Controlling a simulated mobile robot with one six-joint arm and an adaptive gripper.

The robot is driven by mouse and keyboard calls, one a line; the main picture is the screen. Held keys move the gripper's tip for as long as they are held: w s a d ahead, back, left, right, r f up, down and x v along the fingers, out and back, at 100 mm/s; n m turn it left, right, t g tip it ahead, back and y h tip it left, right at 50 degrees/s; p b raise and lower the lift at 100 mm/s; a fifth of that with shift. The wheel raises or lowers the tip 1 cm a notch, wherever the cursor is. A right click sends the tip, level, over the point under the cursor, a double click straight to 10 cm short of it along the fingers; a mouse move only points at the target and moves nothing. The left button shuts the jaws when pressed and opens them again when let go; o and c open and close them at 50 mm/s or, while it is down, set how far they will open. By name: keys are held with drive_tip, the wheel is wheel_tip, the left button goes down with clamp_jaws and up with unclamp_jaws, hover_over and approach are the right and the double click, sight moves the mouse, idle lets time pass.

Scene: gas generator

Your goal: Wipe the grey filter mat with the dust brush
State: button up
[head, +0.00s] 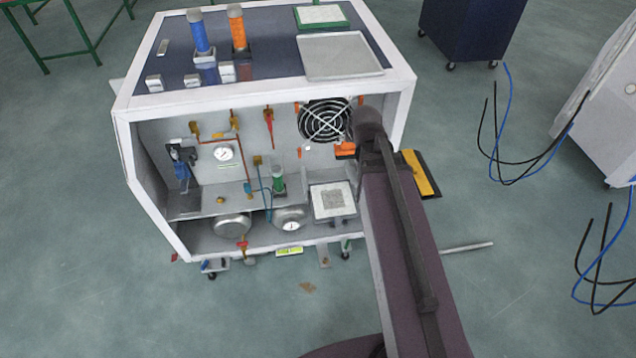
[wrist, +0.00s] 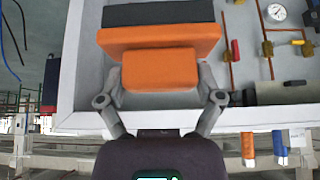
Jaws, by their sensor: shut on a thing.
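The dust brush has an orange handle and body with a dark bristle strip. It fills the upper middle of the wrist view (wrist: 160,42), and a small orange part of it shows in the head view (head: 345,149). My gripper (wrist: 160,86) is shut on its handle, one finger on each side. In the head view my arm hides the gripper. A grey square, which looks like the filter mat (head: 334,198), lies in a white frame on the right of the cabinet's lower level. The brush is above and behind it, apart from it, near the fan.
The open white cabinet (head: 127,150) surrounds the work area, with a black fan (head: 325,120), gauge (head: 223,153), valves and pipes inside. A grey tray (head: 340,55) and blue and orange cylinders (head: 237,28) stand on top. My arm covers the cabinet's right edge.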

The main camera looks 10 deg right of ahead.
drive_tip(key=shift+w+a, duration=0.1)
drive_tip(key=shift+a, duration=0.1)
idle(0.3)
drive_tip(key=shift+f, duration=0.25)
drive_tip(key=w+a+f+n+y+b, duration=0.1)
drive_tip(key=w+f+n+b, duration=0.2)
drive_tip(key=f+b, duration=1)
drive_tip(key=w+a+f+n+g+y+b, duration=0.1)
drive_tip(key=w+a+f+n+y+b, duration=0.1)
drive_tip(key=w+f+b, duration=0.5)
drive_tip(key=w+a+f+n+g+y+b, duration=0.1)
drive_tip(key=w+f+n+b, duration=0.3)
drive_tip(key=f+b, duration=1.4)
drive_tip(key=shift+w+a+f+y+b, duration=0.4)
drive_tip(key=shift+w+b, duration=0.2)
drive_tip(key=shift+b, duration=0.05)
